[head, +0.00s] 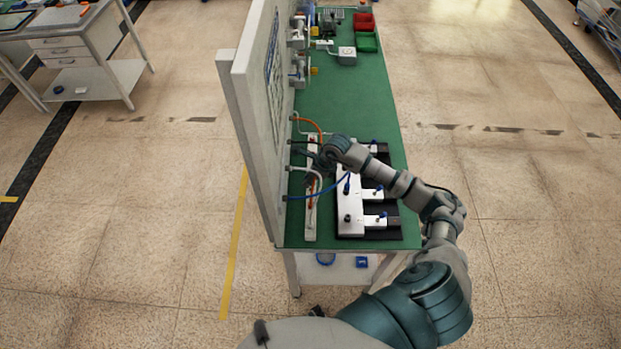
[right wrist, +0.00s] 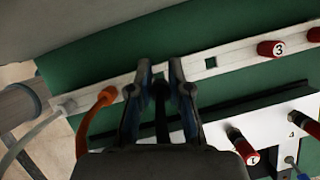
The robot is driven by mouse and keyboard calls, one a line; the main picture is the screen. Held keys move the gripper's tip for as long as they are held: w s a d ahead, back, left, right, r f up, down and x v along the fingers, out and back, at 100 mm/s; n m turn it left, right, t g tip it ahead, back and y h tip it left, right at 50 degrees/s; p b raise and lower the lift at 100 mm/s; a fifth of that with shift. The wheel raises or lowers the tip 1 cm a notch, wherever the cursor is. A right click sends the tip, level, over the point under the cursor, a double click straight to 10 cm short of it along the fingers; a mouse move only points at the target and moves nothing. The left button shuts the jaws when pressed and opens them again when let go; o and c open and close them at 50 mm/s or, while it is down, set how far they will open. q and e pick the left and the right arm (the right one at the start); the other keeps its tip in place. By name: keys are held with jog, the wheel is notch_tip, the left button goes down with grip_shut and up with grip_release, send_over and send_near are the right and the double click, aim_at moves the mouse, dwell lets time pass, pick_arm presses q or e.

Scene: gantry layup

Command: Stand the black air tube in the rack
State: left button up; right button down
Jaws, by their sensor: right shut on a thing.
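The black air tube (right wrist: 161,108) runs between the two fingers of my right gripper (right wrist: 160,72) in the right wrist view. The gripper is shut on it, and the tube's end is at the white rack strip (right wrist: 232,54). I cannot tell whether that end is inside a hole. In the head view the right gripper (head: 318,159) is low over the rack (head: 312,225), close to the white panel, and hides much of the tube. An orange tube (right wrist: 92,115) stands in the rack beside the gripper, with a grey tube (right wrist: 40,125) farther left. My left gripper is not in view.
A square rack hole (right wrist: 210,62) right of the gripper is empty. Red-capped fittings, one marked 3 (right wrist: 270,48), sit farther right. A white fixture (head: 348,226) stands beside the rack. A blue tube (head: 318,194) crosses the rack. The tall panel (head: 256,130) bounds the left side.

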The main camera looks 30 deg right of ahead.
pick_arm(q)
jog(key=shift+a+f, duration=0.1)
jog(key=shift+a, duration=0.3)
pick_arm(e)
jog(key=shift+a, duration=0.25)
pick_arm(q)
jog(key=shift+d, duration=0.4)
pick_arm(e)
jog(key=shift+d+f, duration=0.15)
jog(key=shift+d, duration=0.1)
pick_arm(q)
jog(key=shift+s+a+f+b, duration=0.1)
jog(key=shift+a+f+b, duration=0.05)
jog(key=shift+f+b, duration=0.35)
pick_arm(e)
jog(key=shift+a+f, duration=0.25)
jog(key=shift+f, duration=0.2)
pick_arm(q)
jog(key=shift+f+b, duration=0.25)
jog(key=shift+b, duration=0.1)
pick_arm(e)
jog(key=shift+d+f, duration=0.2)
jog(key=shift+f, duration=0.25)
